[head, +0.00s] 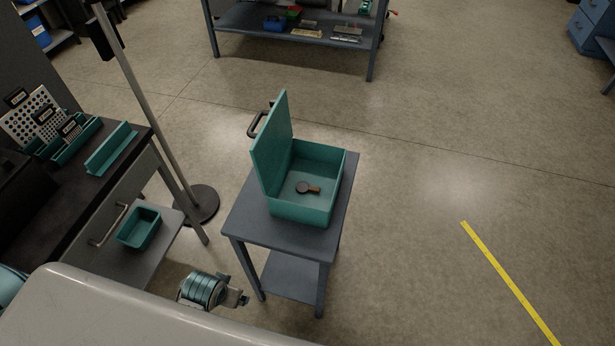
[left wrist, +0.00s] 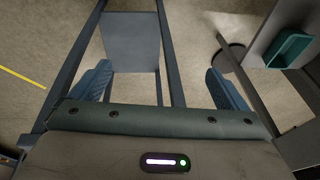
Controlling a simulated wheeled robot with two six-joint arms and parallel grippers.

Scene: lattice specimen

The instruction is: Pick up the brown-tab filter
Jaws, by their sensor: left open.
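The brown-tab filter (head: 303,187), a small dark round disc with a brown tab pointing right, lies on the floor of an open teal box (head: 305,213). The box stands on a small grey-blue table (head: 258,233), its lid (head: 272,150) raised on the left side. My left gripper (head: 242,298) is low in front of the table, below its top and apart from the box. In the left wrist view its two fingers (left wrist: 158,85) are spread wide with nothing between them. The filter does not show in that view. My right gripper is not in view.
A dark bench with a rack (head: 75,147) and an open drawer holding a teal tray (head: 139,229) is at left. A pole on a round base (head: 196,204) stands between bench and table. A shelf unit (head: 245,20) is behind. The floor at right is clear.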

